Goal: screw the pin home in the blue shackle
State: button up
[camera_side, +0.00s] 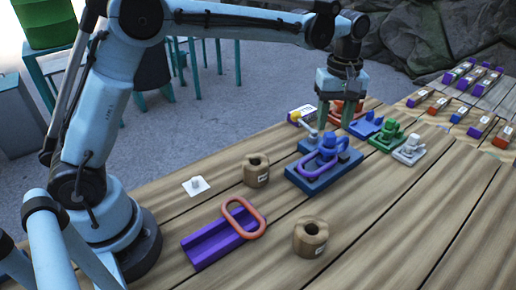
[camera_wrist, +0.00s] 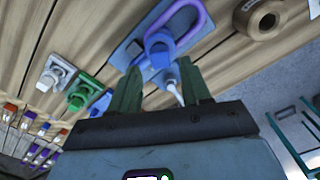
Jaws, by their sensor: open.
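The blue shackle (camera_side: 328,142) stands on a blue base (camera_side: 318,183) with a purple oval link (camera_side: 308,168) around or against it. In the wrist view the shackle (camera_wrist: 158,46) and purple link (camera_wrist: 203,22) lie just beyond my fingertips. A pale rod with a blue end (camera_wrist: 173,88), perhaps the pin, shows between my fingers. In the side view a white rod with a yellow end (camera_side: 297,117) lies beside the shackle. My gripper (camera_side: 335,122) points down behind the shackle, fingers apart; it also shows in the wrist view (camera_wrist: 160,80). How far the pin is seated is unclear.
Blue (camera_side: 366,124), green (camera_side: 388,138) and grey (camera_side: 409,150) fittings stand close on the right. Wooden spools (camera_side: 256,180) (camera_side: 310,247) and a purple channel (camera_side: 207,245) with an orange link (camera_side: 229,205) are in front. Bare planks lie at lower right.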

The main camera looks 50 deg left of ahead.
aim_at(331, 134)
jog(key=shift+f, duration=2)
grip_shut()
